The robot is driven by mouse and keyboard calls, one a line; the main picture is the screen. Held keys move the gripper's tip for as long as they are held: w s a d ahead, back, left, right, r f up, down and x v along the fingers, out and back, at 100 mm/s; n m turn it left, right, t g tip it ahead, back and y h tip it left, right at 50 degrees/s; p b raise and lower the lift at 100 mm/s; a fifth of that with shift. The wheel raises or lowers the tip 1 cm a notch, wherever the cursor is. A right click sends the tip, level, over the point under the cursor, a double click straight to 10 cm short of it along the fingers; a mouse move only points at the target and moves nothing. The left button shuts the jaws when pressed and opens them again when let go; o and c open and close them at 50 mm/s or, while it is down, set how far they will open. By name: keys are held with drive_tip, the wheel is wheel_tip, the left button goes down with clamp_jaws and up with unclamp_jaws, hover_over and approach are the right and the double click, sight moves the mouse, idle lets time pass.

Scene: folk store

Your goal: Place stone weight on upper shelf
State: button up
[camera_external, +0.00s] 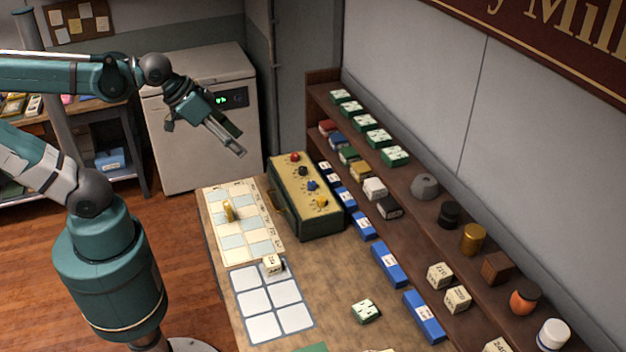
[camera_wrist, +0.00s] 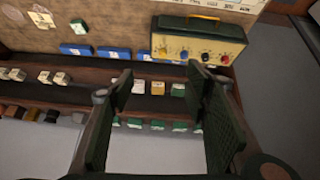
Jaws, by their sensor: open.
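A grey, rounded stone-like piece (camera_external: 425,187), which looks like the stone weight, sits on the upper shelf (camera_external: 462,203) between the green blocks and a black piece. A small grey shape (camera_wrist: 78,117) in the wrist view may be the same piece, but it is too small to be sure. My gripper (camera_external: 238,148) is raised in the air left of the shelves, well apart from the grey piece. In the wrist view, my gripper (camera_wrist: 158,92) has its two dark fingers spread wide, with nothing held between them.
Green blocks (camera_external: 378,138), a gold piece (camera_external: 473,238) and a brown cube (camera_external: 497,267) share the upper shelf. Small boxes and white blocks (camera_external: 440,275) line the lower shelf. A cream control box (camera_external: 312,192) stands on the table. The table's middle (camera_external: 335,265) is mostly clear.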

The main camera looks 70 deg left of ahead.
drive_tip(key=shift+s+a+f+m, duration=0.35)
drive_tip(key=shift+s+f+m, duration=0.05)
drive_tip(key=shift+s+f, duration=0.35)
